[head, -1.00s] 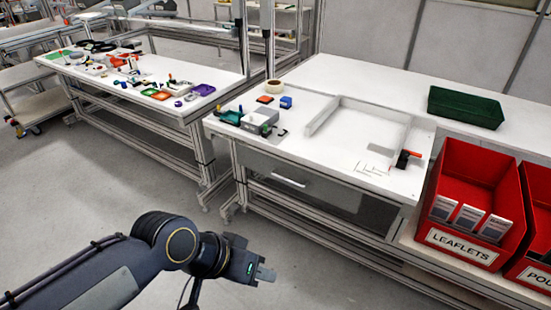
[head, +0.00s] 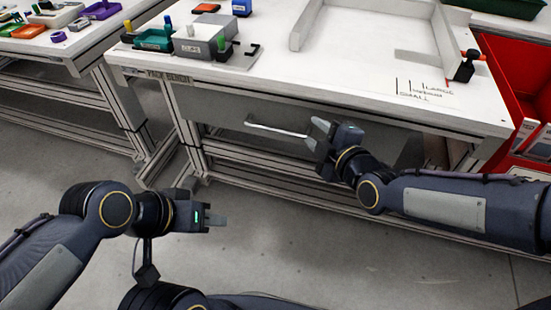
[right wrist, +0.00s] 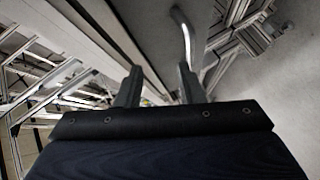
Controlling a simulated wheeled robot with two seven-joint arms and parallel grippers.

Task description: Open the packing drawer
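The packing drawer (head: 225,113) has a grey front under the bench top and looks shut. Its pale bar handle (head: 277,130) shows in the head view. My right gripper (head: 319,133) is at the handle's right end, in front of the drawer. In the right wrist view its two fingers (right wrist: 160,85) stand apart with nothing held between them. The handle (right wrist: 184,40) there runs beyond the right finger's tip; I cannot tell whether they touch. My left gripper (head: 213,221) is low over the floor, away from the bench; its finger gap is not clear.
The white pack bench (head: 270,75) carries a grey box (head: 198,42), a green tray (head: 155,38) and a white raised frame (head: 300,30). Red bins (head: 525,110) stand at the right. A second table (head: 60,45) stands at the left. The floor before the drawer is open.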

